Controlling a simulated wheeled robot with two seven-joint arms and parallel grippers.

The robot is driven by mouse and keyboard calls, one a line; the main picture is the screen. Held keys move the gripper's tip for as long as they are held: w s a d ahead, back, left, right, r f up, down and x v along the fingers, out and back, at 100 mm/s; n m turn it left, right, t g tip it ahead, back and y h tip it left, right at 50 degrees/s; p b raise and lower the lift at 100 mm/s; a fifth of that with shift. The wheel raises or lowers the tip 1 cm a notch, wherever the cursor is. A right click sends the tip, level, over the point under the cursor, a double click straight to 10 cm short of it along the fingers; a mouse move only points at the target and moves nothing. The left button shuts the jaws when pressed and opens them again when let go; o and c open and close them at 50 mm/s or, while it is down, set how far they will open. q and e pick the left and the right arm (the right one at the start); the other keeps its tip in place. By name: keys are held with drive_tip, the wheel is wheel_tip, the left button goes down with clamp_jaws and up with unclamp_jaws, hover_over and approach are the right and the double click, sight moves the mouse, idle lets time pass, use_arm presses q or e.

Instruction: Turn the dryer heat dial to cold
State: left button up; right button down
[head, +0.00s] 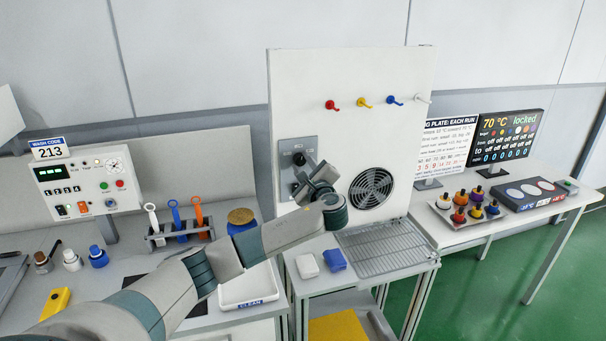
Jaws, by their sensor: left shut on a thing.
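The dryer is a white upright panel (350,78) with a grey control plate (285,148) on its left part. A black dial (299,158) shows on the upper half of this plate. My left arm comes in from the lower left, and its gripper (306,186) is at the lower half of the plate, below the upper dial. The gripper is shut on a control there, which looks like the lower dial; the wrist hides most of it. I cannot read the dial's setting or labels. My right gripper is not in view.
A round fan grille (371,188) is right of the gripper, and coloured hooks (364,102) are above. A wire rack (385,245), a white block (307,265) and a blue cloth (335,260) lie below. A rack of handled tools (180,236) stands left.

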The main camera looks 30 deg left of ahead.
use_arm(q)
drive_tip(key=n+b, duration=0.8)
drive_tip(key=shift+d+f, duration=0.1)
drive_tip(key=shift+f, duration=0.2)
drive_tip(key=shift+n+b, duration=0.75)
drive_tip(key=shift+n, duration=0.15)
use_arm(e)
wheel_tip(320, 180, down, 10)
use_arm(q)
drive_tip(key=n+b, duration=0.4)
drive_tip(key=shift+r+n, duration=0.2)
drive_tip(key=shift+n, duration=0.2)
drive_tip(key=shift+r, duration=0.1)
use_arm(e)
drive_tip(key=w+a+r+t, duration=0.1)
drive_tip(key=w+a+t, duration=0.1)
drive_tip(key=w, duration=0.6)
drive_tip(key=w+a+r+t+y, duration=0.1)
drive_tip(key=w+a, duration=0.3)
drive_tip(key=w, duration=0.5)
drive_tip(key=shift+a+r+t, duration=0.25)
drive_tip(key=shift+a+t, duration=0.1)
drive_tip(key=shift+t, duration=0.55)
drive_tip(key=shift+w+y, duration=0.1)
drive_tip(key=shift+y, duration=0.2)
use_arm(q)
drive_tip(key=o, duration=1)
drive_tip(key=shift+o, duration=0.2)
drive_tip(key=shift+r, duration=0.1)
drive_tip(key=shift+s, duration=0.1)
